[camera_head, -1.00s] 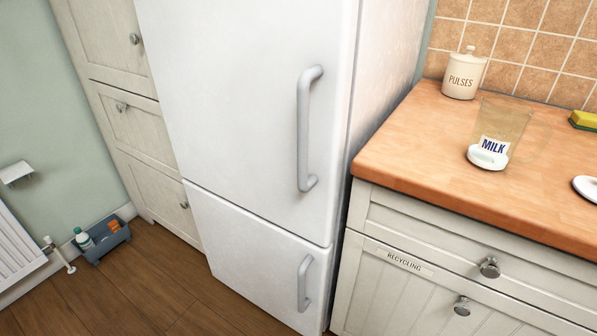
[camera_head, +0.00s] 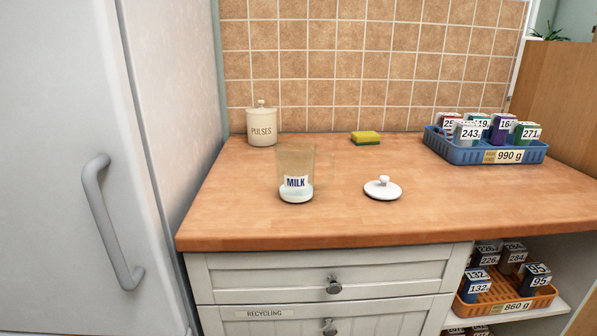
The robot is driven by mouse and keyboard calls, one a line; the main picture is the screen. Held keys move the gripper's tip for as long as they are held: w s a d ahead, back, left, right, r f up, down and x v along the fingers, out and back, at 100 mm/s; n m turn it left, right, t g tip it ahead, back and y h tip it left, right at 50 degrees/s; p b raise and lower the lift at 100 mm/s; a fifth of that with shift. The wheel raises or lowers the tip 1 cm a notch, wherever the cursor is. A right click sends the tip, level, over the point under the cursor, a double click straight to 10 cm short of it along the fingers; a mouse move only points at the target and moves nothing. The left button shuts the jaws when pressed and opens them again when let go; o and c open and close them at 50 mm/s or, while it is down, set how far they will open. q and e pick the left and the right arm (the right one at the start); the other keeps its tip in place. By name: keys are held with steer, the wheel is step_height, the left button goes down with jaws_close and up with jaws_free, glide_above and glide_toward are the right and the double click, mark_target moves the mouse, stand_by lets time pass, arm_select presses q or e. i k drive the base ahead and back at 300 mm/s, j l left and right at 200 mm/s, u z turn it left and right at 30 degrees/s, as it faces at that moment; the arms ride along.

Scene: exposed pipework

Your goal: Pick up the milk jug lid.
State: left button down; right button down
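The milk jug lid (camera_head: 382,189) is a round white lid with a small knob on top. It lies flat on the wooden counter, to the right of the milk jug and apart from it. The milk jug (camera_head: 296,170) is clear, with a "MILK" label and a little white at its base. It stands upright and open at the top near the front of the counter. Neither of my grippers shows in the head view.
The wooden counter (camera_head: 240,208) has free room around the lid. A pulses jar (camera_head: 262,127) and a sponge (camera_head: 366,138) are at the back. A blue basket (camera_head: 470,153) of labelled boxes stands at right. The white fridge (camera_head: 60,120) borders the left.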

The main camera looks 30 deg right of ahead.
mark_target(382, 189)
steer(key=z, duration=1.65)
